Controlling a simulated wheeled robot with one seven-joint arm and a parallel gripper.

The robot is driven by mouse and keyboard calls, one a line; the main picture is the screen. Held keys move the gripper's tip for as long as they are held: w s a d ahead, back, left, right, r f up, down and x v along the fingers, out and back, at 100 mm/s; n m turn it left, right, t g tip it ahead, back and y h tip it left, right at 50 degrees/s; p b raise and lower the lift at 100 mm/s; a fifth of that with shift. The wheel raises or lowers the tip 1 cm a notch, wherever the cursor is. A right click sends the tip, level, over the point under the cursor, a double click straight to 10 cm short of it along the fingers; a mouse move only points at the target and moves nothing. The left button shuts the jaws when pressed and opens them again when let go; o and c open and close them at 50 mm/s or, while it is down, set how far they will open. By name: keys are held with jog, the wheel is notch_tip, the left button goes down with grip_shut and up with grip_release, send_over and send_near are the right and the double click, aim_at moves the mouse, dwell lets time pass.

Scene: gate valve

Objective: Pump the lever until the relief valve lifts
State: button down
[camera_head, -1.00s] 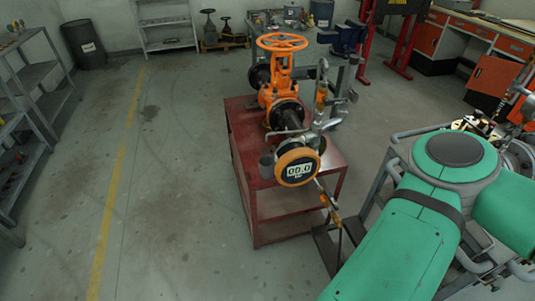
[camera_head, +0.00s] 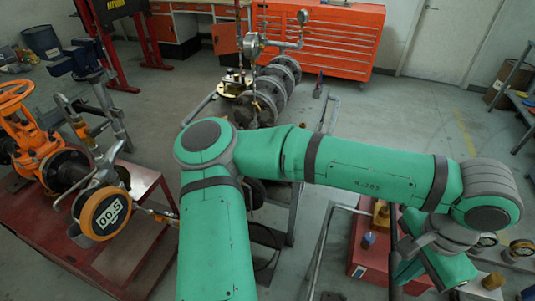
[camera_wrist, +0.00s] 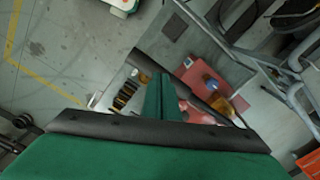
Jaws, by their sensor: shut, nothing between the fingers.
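The orange gate valve (camera_head: 32,140) stands on a red cart (camera_head: 135,240) at the left of the head view. A round orange-rimmed digital gauge (camera_head: 104,214) hangs from its pipework; its digits are too small to read surely. I cannot pick out the pump lever or the relief valve with certainty. A red box (camera_head: 366,272) with brass and blue fittings is low right, partly behind my arm; what looks like it shows in the wrist view (camera_wrist: 200,72). My gripper (camera_wrist: 160,80) is shut and empty, apart from that box. In the head view my gripper is unclear.
A pipe rig with grey flanges (camera_head: 265,98) stands behind my arm. An orange drawer cabinet (camera_head: 330,40) is against the back wall. Grey tube rails (camera_head: 318,245) run beside the red box.

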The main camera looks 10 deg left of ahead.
notch_tip(320, 180, down, 9)
jog(key=shift+f, duration=0.15)
dwell(0.4)
jog(key=shift+d, duration=0.1)
notch_tip(320, 180, up, 12)
jog(key=shift+w+r, duration=0.1)
jog(key=shift+w, duration=0.05)
dwell(0.4)
